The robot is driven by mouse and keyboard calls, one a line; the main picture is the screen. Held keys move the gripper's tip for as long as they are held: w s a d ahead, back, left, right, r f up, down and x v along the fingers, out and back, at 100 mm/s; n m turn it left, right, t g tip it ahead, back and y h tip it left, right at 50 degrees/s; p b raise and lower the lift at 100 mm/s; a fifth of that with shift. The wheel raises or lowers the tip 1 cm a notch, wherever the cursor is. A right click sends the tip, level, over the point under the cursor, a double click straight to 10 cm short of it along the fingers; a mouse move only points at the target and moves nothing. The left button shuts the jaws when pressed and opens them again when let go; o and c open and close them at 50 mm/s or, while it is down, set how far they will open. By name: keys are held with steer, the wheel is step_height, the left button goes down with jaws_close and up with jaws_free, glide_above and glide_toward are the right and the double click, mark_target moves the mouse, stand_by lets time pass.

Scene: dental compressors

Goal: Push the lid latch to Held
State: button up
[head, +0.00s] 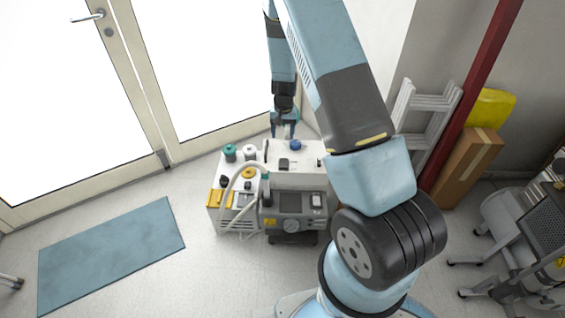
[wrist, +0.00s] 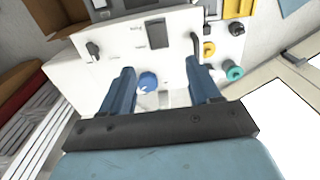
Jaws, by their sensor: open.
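The white compressor unit (head: 308,180) stands on the floor in front of the glazed door. On its top, a dark rectangular latch-like part (head: 283,163) has two small labels beside it, too small to read; it also shows in the wrist view (wrist: 157,32). I cannot tell for sure that this is the lid latch, or its setting. A small black lever (wrist: 93,48) sits further left in the wrist view. My gripper (head: 284,135) points down over the back of the unit, open and empty. In the wrist view its fingers (wrist: 163,78) stand either side of a blue knob (wrist: 148,82), apparently above it.
A black upright rod (wrist: 196,42), a teal knob (head: 230,152), a white knob (head: 249,152) and yellow parts (head: 218,198) crowd the unit's left side. A pale hose (head: 228,190) loops in front. A ladder (head: 425,120) and a cardboard box (head: 468,165) stand right.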

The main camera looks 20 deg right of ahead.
mark_target(283, 165)
steer(key=f, duration=1.6)
steer(key=shift+d+f, duration=0.2)
steer(key=shift+f, duration=0.1)
steer(key=shift+c, duration=0.3)
steer(key=c, duration=1)
steer(key=shift+w+g, duration=0.1)
steer(key=shift+g, duration=0.2)
steer(key=shift+w+r+g+y, duration=0.1)
steer(key=shift+w+g+y, duration=0.1)
steer(key=shift+g, duration=0.35)
steer(key=shift+w+g+y, duration=0.15)
steer(key=shift+g+y, duration=0.05)
steer(key=shift+g, duration=0.35)
